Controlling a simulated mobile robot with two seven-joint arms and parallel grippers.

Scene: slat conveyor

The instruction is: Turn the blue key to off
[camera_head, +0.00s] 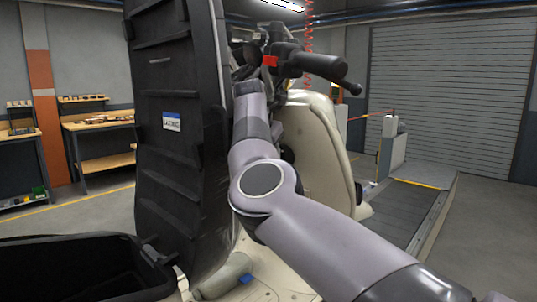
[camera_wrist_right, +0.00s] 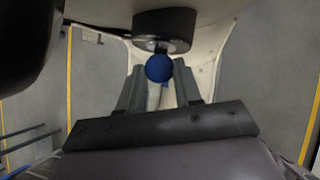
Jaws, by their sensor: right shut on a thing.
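The blue key (camera_wrist_right: 159,68) has a round head and sits in the dark ignition lock (camera_wrist_right: 162,30) on the cream scooter (camera_head: 313,140). In the right wrist view my right gripper (camera_wrist_right: 160,75) has its two dark fingers on either side of the key head, shut on it. The key's exact angle is hard to tell. In the head view my right arm reaches forward past the raised seat, and its gripper and the key are hidden there. My left gripper does not show in either view.
A raised black seat (camera_head: 175,110) stands close to the left of my right arm. An open black storage bin (camera_head: 70,268) lies below it. The handlebar (camera_head: 318,66) and a red switch (camera_head: 270,61) are above the arm. A conveyor (camera_head: 405,212) runs at the right.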

